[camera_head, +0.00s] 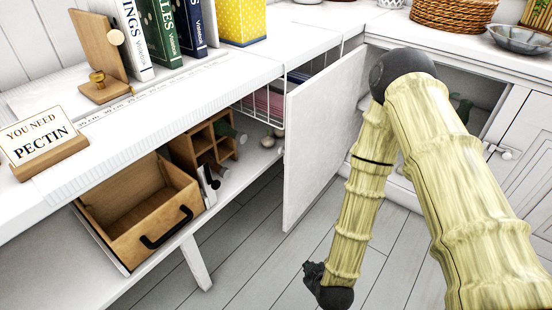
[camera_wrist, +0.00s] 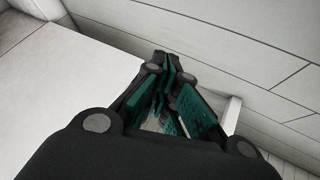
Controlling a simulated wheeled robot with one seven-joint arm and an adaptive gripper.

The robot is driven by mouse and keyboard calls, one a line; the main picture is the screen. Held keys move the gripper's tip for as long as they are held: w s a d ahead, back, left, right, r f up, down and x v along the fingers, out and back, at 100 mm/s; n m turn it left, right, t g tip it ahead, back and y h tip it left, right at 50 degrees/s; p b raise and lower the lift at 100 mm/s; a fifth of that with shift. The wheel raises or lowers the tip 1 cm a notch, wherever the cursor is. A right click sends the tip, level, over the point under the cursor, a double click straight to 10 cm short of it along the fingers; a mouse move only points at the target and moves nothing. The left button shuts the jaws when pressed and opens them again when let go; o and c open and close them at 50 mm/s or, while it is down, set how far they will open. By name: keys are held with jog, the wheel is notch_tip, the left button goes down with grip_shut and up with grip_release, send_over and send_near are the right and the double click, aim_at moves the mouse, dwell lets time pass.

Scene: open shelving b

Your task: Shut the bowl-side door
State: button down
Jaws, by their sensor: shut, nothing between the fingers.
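A white door panel (camera_head: 318,135) stands swung open in the middle of the head view, jutting out over the floor. An open cabinet compartment (camera_head: 487,88) shows to its right, under the counter that bears a grey bowl (camera_head: 522,38). My arm hides much of that compartment and the door's hinge side cannot be made out. My gripper's dark end (camera_head: 314,272) hangs low over the floor, in front of the door and apart from it in the picture. In the wrist view my gripper (camera_wrist: 164,65) is shut and empty, with a plain white panel (camera_wrist: 75,70) at left.
Left shelving (camera_head: 190,85) holds an open wooden drawer box (camera_head: 130,245) and a wooden divided crate (camera_head: 200,150). A closed panelled door (camera_head: 522,150) with a white knob (camera_head: 507,154) is at right. Plank floor (camera_head: 235,255) lies clear between.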

jog(key=w+a+r+n+t+p, duration=0.1)
jog(key=w+a+r+n+t, duration=0.55)
jog(key=r, duration=0.55)
jog(key=w+a+r+n+t, duration=0.35)
jog(key=w+a+r, duration=0.5)
jog(key=r, duration=0.45)
jog(key=w+d+b, duration=0.3)
jog(key=w+b, duration=0.2)
jog(key=w, duration=0.3)
jog(key=shift+b, duration=0.3)
